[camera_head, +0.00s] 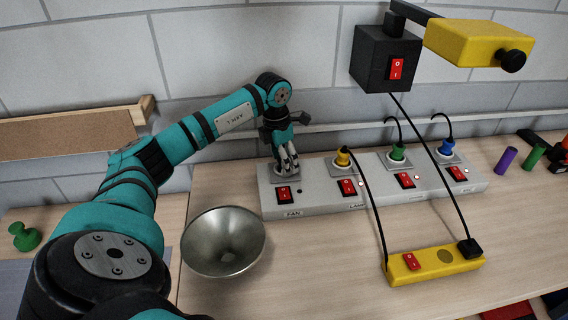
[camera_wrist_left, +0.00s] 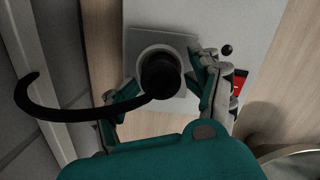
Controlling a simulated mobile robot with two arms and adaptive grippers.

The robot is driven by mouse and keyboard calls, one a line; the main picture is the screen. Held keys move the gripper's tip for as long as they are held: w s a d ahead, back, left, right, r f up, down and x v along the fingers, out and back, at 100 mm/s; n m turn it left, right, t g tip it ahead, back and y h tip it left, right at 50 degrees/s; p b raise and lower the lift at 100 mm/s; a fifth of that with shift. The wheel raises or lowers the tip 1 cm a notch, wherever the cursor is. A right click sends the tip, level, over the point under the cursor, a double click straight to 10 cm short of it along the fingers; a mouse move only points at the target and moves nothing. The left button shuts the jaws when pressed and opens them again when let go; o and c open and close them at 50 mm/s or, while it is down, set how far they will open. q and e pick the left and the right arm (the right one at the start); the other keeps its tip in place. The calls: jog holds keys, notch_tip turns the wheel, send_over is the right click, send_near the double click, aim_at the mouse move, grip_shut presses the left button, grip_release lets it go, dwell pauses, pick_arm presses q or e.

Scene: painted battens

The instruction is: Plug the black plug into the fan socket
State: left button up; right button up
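The grey power strip (camera_head: 325,196) lies on the bench with a row of sockets and red switches. The fan socket (camera_wrist_left: 146,47) is at its left end, above the "FAN" label. The black plug (camera_wrist_left: 161,76) is over the round opening of that socket in the left wrist view, its black cord curving left. I cannot tell how deep it sits. My left gripper (camera_head: 287,158) points down at the fan socket. Its fingers (camera_wrist_left: 165,80) stand apart on either side of the plug, with gaps visible. In the head view the gripper mostly hides the plug. My right gripper is not in view.
Yellow (camera_head: 343,157), green (camera_head: 398,152) and blue (camera_head: 446,147) plugs occupy the other sockets. A metal bowl (camera_head: 224,242) stands in front of the strip. A yellow switch box (camera_head: 434,263) with a cord lies front right. A black-and-yellow lamp (camera_head: 386,58) overhangs the strip.

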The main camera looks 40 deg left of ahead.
pick_arm(q)
jog(key=r, duration=0.6)
jog(key=s+r, duration=0.1)
jog(key=r, duration=0.2)
jog(key=shift+r, duration=0.4)
